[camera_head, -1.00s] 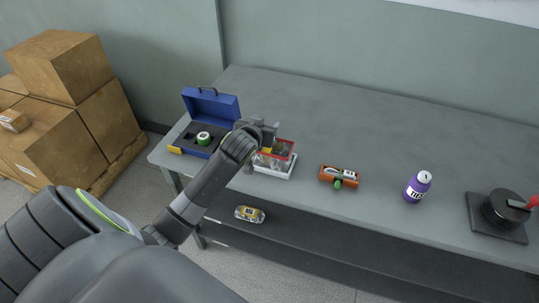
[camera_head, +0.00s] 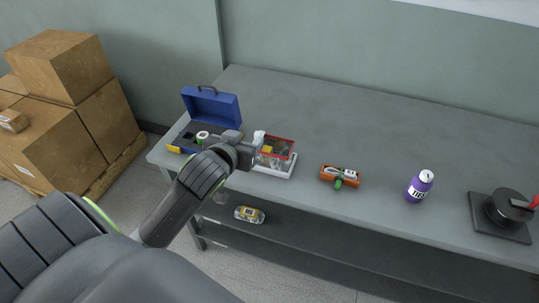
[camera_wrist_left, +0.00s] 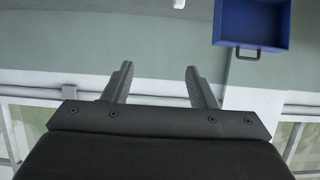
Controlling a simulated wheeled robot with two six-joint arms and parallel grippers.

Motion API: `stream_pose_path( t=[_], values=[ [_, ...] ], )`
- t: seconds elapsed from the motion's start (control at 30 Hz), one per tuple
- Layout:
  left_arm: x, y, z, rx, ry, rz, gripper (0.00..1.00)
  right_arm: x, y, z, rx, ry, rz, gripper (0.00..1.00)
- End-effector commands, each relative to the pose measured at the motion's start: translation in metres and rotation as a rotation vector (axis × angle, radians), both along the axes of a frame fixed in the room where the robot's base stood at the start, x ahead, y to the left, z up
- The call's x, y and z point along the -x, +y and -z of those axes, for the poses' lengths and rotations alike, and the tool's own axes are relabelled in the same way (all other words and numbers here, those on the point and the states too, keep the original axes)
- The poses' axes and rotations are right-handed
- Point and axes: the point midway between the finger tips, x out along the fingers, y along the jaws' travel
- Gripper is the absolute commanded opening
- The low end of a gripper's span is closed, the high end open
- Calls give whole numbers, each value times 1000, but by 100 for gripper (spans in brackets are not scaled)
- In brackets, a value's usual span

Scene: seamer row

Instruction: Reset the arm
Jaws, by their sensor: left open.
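My left arm comes in from the left in the head view, and its gripper (camera_head: 248,150) is above the near left part of the table, between the blue toolbox and the red-rimmed box. In the left wrist view the two fingers of the left gripper (camera_wrist_left: 159,85) stand apart with nothing between them. The open blue toolbox (camera_head: 212,106) sits at the table's left end with a green and white roll (camera_head: 202,136) in it. It also shows in the left wrist view (camera_wrist_left: 250,22). My right gripper is not in view.
A red-rimmed clear box (camera_head: 284,142) stands on a white tray (camera_head: 284,172). An orange holder (camera_head: 327,177), a purple bottle (camera_head: 419,188) and a black round device (camera_head: 506,208) stand to the right on the grey table (camera_head: 350,120). A yellow item (camera_head: 250,214) lies on the lower shelf. Cardboard boxes (camera_head: 60,65) stand left.

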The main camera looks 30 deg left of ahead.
Motion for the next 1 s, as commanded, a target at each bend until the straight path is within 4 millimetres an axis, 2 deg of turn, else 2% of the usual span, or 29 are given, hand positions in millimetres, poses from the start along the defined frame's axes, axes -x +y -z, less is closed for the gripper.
stream_pose_path(
  t=[0.23,0.77,0.87,0.97,1.0],
  values=[
    [18,-4,-8,-1,0,0,52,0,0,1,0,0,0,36],
    [21,-5,-5,0,11,-1,52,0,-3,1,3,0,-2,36],
    [35,-5,16,-3,83,-7,52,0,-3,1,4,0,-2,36],
    [67,-8,56,-12,234,-9,52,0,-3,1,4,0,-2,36],
    [84,-10,74,-16,307,-7,52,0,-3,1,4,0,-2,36]
  ],
)
